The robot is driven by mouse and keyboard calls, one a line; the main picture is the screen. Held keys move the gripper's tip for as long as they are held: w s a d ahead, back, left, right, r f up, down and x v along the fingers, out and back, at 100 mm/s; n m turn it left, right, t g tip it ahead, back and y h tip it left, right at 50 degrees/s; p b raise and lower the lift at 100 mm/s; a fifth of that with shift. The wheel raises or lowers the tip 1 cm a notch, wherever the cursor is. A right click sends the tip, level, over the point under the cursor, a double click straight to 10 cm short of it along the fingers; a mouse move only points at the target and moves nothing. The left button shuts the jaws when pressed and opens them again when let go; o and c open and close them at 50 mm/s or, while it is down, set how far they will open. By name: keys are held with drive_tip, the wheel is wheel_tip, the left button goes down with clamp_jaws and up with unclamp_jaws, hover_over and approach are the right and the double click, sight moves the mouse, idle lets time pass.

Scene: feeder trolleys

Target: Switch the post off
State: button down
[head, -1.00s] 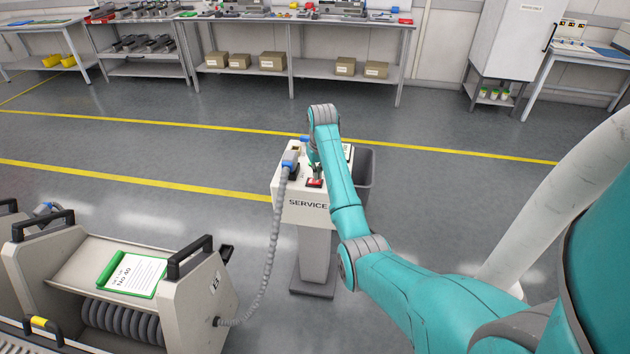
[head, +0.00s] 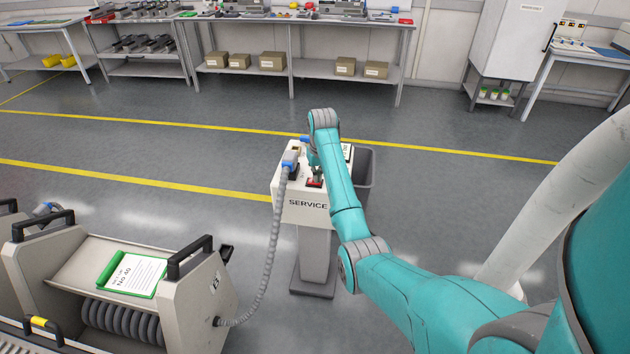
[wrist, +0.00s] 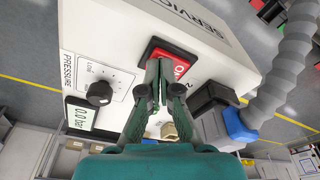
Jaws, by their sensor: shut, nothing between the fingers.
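The service post (head: 305,211) is a white box on a grey column in the head view. In the wrist view its top panel (wrist: 115,45) carries a red rocker switch (wrist: 178,64) marked ON, in a black frame. My gripper (wrist: 160,88) is shut and empty, its fingertips at the near part of the switch, partly hiding it. Whether the fingertips touch the switch I cannot tell. In the head view my gripper (head: 316,172) is over the post top, partly behind my arm. A display (wrist: 82,117) reads 0.0 bar, beside a black pressure knob (wrist: 99,94).
A grey hose (head: 272,250) with a blue collar (wrist: 238,126) plugs into the post beside the switch and runs to the reel trolley (head: 204,307). A brass socket (wrist: 170,131) sits near the gripper. A grey bin (head: 366,166) stands right of the post.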

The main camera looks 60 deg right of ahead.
drive_tip(key=shift+r, duration=3.5)
